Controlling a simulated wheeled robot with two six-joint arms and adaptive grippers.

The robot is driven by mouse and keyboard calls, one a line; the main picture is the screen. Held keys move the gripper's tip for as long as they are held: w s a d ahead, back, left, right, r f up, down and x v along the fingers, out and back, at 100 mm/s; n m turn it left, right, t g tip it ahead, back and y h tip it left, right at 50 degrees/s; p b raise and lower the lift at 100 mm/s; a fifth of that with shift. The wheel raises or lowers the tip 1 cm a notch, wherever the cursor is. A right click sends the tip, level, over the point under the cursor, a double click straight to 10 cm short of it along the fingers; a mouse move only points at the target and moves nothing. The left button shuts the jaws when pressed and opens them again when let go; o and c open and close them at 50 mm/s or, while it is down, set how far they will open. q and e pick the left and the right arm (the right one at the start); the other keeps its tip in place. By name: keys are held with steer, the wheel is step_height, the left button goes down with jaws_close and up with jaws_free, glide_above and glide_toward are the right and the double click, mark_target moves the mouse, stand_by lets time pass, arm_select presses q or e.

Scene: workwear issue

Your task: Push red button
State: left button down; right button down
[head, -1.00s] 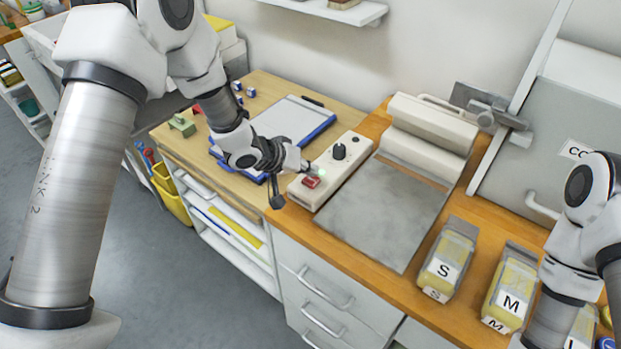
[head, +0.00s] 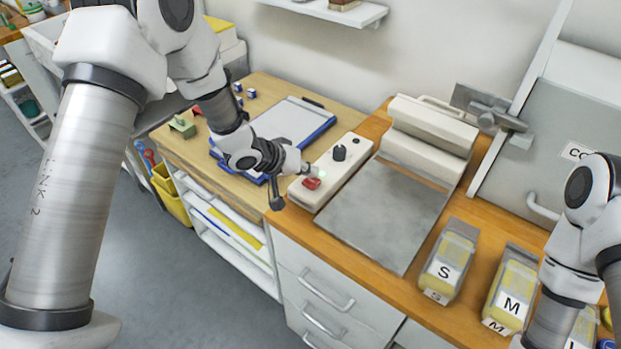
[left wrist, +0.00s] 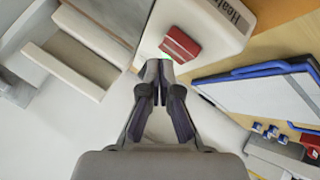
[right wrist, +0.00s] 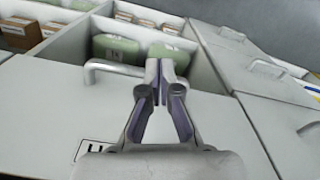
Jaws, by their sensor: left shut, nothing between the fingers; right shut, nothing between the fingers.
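The red button (head: 312,183) sits at the near end of a white control box with a black knob (head: 339,152). In the left wrist view the red button (left wrist: 181,44) lies just beyond my left fingertips, beside a green glow. My left gripper (head: 306,168) is shut and empty, its tips at the box close to the button; I cannot tell whether they touch it. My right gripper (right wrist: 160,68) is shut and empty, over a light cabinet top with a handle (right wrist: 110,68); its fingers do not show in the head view.
A grey plate (head: 375,215) and a white press-like unit (head: 430,125) stand right of the box. A blue-edged clipboard (head: 290,122) lies behind my left gripper. Yellow packs marked S (head: 448,262) and M (head: 509,292) stand at the right front.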

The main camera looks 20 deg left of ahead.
mark_target(309, 181)
arm_select(q)
steer(key=shift+f, duration=0.1)
steer(key=shift+f, duration=0.5)
stand_by(0.3)
steer(key=shift+r+p, duration=0.65)
steer(key=shift+p, duration=0.3)
step_height(309, 181, up, 6)
steer(key=p, duration=0.6)
steer(key=shift+r, duration=0.1)
